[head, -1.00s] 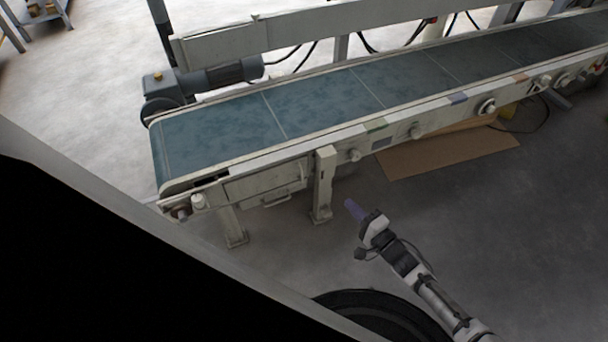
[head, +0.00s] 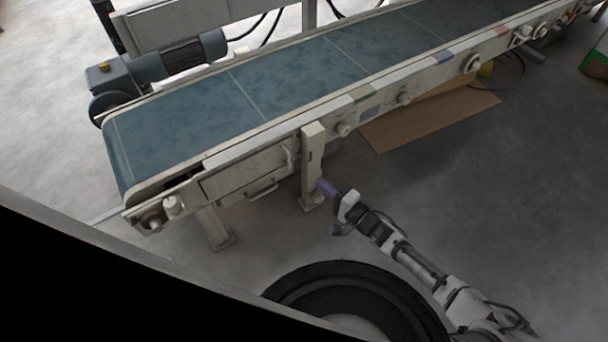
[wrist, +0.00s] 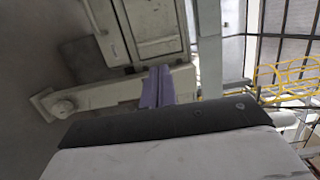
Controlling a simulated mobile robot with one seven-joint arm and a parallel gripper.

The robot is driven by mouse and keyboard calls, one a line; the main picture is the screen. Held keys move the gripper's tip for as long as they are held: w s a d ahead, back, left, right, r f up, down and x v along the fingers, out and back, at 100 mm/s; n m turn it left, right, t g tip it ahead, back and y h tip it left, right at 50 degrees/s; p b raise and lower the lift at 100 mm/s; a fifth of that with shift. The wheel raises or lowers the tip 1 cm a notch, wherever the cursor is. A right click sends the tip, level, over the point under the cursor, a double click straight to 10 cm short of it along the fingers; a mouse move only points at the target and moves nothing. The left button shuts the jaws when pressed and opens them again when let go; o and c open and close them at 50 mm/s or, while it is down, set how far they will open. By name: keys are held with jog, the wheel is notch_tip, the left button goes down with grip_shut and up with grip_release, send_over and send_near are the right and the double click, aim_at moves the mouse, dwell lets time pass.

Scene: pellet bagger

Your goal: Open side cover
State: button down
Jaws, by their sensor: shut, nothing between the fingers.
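The side cover (head: 243,176) is a pale, worn panel on the near side of the conveyor's left end, left of a support leg. It looks shut. A bar handle (head: 262,190) shows along its lower edge. In the wrist view the cover (wrist: 153,25) is at the top, turned on its side. My gripper (head: 322,186) has purple fingers held together with nothing between them. In the head view it overlaps the leg's lower part, right of the cover. In the wrist view its fingers (wrist: 157,88) are in front of the leg; contact cannot be told.
The support leg (head: 312,165) stands between my gripper and the cover in the head view. The blue conveyor belt (head: 190,125) runs to the upper right. A cardboard sheet (head: 430,118) lies on the floor behind.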

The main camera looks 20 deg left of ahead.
jog(key=b+x, duration=0.1)
jog(key=x, duration=0.9)
